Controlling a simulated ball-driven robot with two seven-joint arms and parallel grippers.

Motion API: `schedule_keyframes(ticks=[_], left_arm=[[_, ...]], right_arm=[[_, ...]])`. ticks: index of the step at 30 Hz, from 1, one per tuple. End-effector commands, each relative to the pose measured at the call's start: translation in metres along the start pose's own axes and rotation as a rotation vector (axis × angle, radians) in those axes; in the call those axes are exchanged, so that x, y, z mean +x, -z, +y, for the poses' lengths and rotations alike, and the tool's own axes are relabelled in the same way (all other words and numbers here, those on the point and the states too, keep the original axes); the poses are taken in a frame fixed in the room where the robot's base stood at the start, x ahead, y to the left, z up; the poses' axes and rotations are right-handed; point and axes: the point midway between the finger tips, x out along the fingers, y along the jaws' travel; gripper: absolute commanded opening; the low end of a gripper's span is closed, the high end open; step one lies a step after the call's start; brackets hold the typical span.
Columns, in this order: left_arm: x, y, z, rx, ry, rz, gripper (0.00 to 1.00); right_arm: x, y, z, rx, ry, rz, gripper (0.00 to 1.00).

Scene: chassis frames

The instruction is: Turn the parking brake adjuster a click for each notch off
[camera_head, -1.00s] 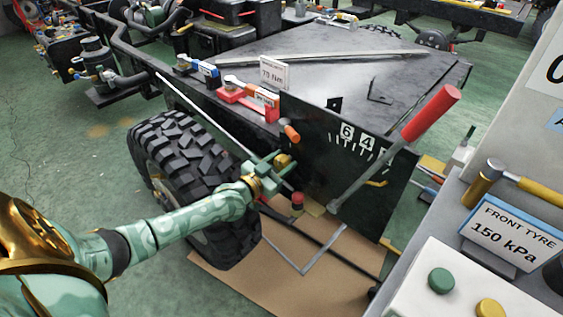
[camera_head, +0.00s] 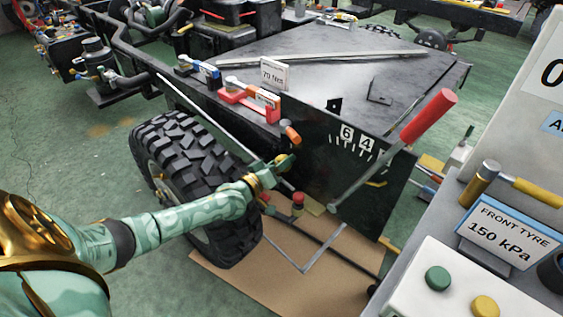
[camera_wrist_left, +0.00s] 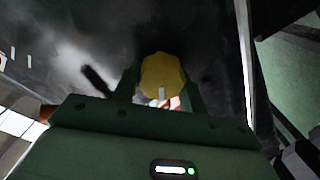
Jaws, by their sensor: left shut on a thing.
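The adjuster is a yellow lobed knob (camera_wrist_left: 162,76) with a pale mark near its lower edge; it sits between the two fingers of my left gripper in the wrist view. In the head view my left gripper (camera_head: 281,165) is at the left end of the black panel (camera_head: 320,165), shut on the knob, and mostly hides it. The parking brake lever (camera_head: 385,155) has a red grip (camera_head: 428,116) and leans up to the right across the panel. White notch marks with the numbers 6 and 4 (camera_head: 356,139) show on the panel; the lever covers part of the scale. My right gripper is out of view.
A treaded tyre (camera_head: 190,160) is close to my left forearm. An orange-ended handle (camera_head: 291,134) is just above the gripper, and a red-capped part (camera_head: 298,200) just below. A grey console (camera_head: 500,200) with buttons fills the right side.

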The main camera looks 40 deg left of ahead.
Motion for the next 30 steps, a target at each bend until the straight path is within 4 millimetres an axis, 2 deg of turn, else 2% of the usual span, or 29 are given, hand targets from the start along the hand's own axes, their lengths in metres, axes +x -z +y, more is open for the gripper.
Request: schedule_keyframes(ticks=[9,24,25,27,30], left_arm=[[-0.0007,-0.0017,-0.0017,-0.106,0.002,-0.004,0.19],[-0.0009,-0.0021,-0.0019,-0.124,0.003,-0.004,0.19],[-0.001,-0.0021,-0.002,-0.123,0.003,-0.005,0.45],[-0.0009,-0.002,-0.0019,-0.123,0.002,-0.004,0.64],[-0.0007,-0.0014,-0.0016,-0.123,0.002,-0.003,0.64]], right_arm=[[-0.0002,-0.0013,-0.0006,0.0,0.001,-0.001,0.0],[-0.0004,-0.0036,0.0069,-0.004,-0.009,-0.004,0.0],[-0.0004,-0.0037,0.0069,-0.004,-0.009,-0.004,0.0],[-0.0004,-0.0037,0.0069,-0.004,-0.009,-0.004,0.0],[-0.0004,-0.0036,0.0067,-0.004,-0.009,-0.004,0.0]])
